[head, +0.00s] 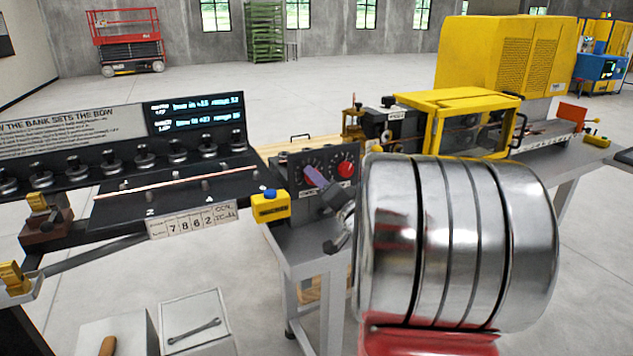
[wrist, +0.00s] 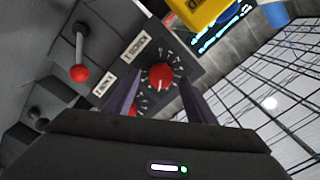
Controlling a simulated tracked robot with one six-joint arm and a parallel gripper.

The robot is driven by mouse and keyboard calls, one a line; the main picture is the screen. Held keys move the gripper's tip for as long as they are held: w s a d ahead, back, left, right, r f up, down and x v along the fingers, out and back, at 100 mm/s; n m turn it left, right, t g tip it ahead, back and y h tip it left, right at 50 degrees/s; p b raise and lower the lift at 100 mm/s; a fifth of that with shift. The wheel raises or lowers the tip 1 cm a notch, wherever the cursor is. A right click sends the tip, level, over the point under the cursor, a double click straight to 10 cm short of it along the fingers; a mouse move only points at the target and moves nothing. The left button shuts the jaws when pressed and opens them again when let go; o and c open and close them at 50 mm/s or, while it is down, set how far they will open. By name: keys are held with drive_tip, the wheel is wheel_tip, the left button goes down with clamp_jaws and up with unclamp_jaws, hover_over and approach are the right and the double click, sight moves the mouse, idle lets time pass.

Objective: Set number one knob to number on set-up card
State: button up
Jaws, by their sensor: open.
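A dark panel (head: 296,178) carries dials with white numbers. One red knob (head: 345,169) shows at its right; my gripper (head: 316,177) covers the dial to its left. In the wrist view a red knob (wrist: 160,77) on a numbered dial lies between the tips of my gripper (wrist: 160,84). My gripper is open, one finger on each side in the picture; I see no clear contact. A second red knob (wrist: 133,111) is partly hidden by the left finger. White labels sit beside the dials, hard to read. A white card (head: 193,220) reads about 7862; I cannot tell whether it is the set-up card.
A yellow box with a blue button (head: 270,206) stands left of the panel. A red-balled lever (wrist: 79,72) stands near the dials in the wrist view. A yellow-framed guard (head: 460,125) is behind right. A long black bench with several round weights (head: 144,156) is at left.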

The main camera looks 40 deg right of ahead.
drive_tip(key=v, duration=1.1)
drive_tip(key=shift+s+a, duration=0.2)
drive_tip(key=shift+s, duration=0.15)
drive_tip(key=shift+w, duration=0.1)
drive_tip(key=w+a+f+n+g, duration=0.2)
drive_tip(key=a+n+g, duration=0.3)
drive_tip(key=a, duration=0.9)
drive_tip(key=s+a+f+n+g+y, duration=0.2)
drive_tip(key=s+a, duration=0.4)
drive_tip(key=a, duration=0.4)
drive_tip(key=s+a+f+n+g+y, duration=0.3)
drive_tip(key=s+a+n+g, duration=0.1)
drive_tip(key=s+a+n, duration=0.3)
drive_tip(key=a, duration=0.2)
drive_tip(key=shift+s+a+f+g, duration=0.15)
drive_tip(key=shift+a+f+g, duration=0.1)
drive_tip(key=shift+a+g, duration=0.15)
